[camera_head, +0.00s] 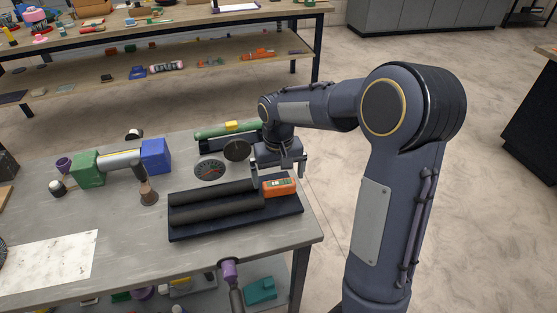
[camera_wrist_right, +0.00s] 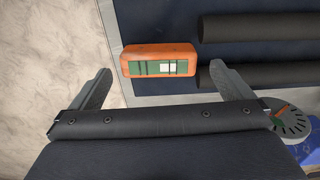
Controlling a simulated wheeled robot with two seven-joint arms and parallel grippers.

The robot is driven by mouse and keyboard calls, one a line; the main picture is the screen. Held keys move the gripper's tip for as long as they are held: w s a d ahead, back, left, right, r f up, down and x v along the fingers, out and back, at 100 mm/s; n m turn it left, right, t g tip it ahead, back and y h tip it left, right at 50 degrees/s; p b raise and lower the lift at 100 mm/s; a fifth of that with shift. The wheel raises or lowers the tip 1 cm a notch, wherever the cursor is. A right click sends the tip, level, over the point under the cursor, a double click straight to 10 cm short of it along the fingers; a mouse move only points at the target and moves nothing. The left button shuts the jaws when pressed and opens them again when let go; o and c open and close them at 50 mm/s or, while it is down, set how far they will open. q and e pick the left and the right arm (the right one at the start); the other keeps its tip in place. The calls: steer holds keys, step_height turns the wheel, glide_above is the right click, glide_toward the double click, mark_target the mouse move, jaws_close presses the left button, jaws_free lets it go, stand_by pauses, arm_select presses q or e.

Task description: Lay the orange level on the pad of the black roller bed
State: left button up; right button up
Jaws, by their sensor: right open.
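The orange level (camera_head: 280,187), with a green and white face, lies flat at the right end of the black roller bed (camera_head: 236,229), beside the rollers. In the right wrist view the level (camera_wrist_right: 160,48) rests on the dark pad (camera_wrist_right: 155,20), one end close to the pad's edge. My right gripper (camera_head: 279,174) is above and behind the level in the head view. Its jaws are open and empty; in the wrist view the fingertips (camera_wrist_right: 160,72) are spread wider than the level and apart from it. My left gripper is not in view.
Two dark rollers (camera_head: 215,200) lie beside the level. A dial gauge (camera_head: 209,170), a round dark disc (camera_head: 237,150) and a green tool with a yellow part (camera_head: 231,127) are behind the bed. The table front is mostly clear.

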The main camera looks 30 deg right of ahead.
mark_target(278, 183)
step_height(278, 183, up, 11)
steer(key=s+a+f+t+y, duration=0.2)
steer(key=s+a, duration=0.1)
steer(key=s, duration=0.8)
steer(key=s+a+f+n+t+y, duration=0.1)
steer(key=s+a+t, duration=0.2)
steer(key=s, duration=0.8)
steer(key=shift+a+f+t+y, duration=0.3)
steer(key=shift+a+f+y, duration=0.1)
steer(key=shift+a, duration=0.3)
